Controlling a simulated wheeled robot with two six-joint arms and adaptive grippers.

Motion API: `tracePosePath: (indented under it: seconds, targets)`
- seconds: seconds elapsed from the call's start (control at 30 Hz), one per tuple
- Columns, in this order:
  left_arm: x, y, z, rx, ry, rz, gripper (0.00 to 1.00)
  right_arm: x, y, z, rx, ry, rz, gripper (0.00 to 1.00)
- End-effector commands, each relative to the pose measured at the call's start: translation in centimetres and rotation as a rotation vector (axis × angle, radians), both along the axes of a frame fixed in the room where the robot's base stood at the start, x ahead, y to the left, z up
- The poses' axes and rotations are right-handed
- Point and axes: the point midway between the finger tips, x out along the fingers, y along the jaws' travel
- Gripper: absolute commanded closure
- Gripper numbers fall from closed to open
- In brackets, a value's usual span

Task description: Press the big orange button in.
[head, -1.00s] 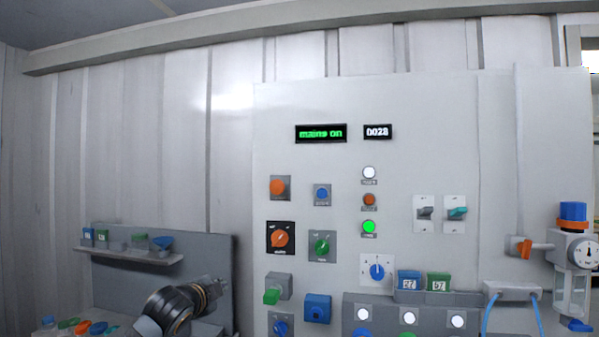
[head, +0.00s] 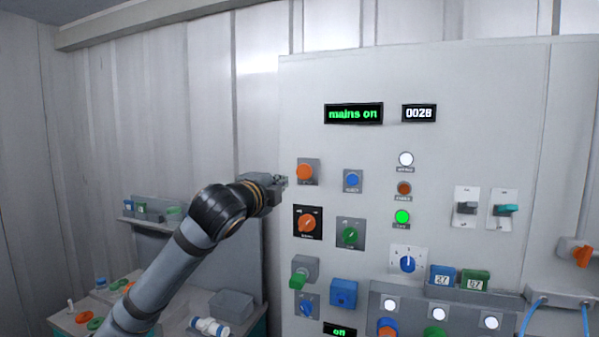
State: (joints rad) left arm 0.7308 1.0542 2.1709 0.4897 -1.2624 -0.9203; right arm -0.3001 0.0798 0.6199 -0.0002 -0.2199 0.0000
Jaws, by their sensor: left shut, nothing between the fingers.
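The big orange button (head: 305,171) is a round cap on a grey square plate, at the upper left of the light grey panel (head: 450,90). It stands out from its plate. My left gripper (head: 283,182) is shut and empty. In the picture its tip is just left of the button's plate, slightly lower than the button. A gap shows between the tip and the button; whether the tip touches the panel I cannot tell. My right gripper is not in view.
A blue button (head: 352,180) is to the right. An orange rotary knob (head: 307,223) and a green one (head: 350,235) are below. A green display (head: 353,113) reads "mains on". A side table (head: 70,318) with small parts stands at the lower left.

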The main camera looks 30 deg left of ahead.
Motion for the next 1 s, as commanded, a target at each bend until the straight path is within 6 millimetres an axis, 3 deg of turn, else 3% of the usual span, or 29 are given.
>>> tracePosePath:
  seconds: [0.03, 0.1, 0.53, 0.73, 1.0]
  targets:
    - [1.0, 0.1, 0.6, -0.008, 0.004, -0.002, 1.0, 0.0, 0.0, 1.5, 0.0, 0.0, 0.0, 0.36]
    - [2.4, 0.5, 0.7, -0.01, 0.005, -0.003, 1.0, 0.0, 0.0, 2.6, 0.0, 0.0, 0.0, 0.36]
    - [10.6, 2.5, 0.5, -0.004, 0.004, 0.0, 1.0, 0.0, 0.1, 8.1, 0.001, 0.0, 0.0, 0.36]
    - [12.1, 2.9, 0.1, 0.0, 0.002, 0.0, 1.0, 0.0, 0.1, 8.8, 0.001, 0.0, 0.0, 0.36]
    - [12.2, 2.9, 0.0, 0.001, 0.002, 0.0, 1.0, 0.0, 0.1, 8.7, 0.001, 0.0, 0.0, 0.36]
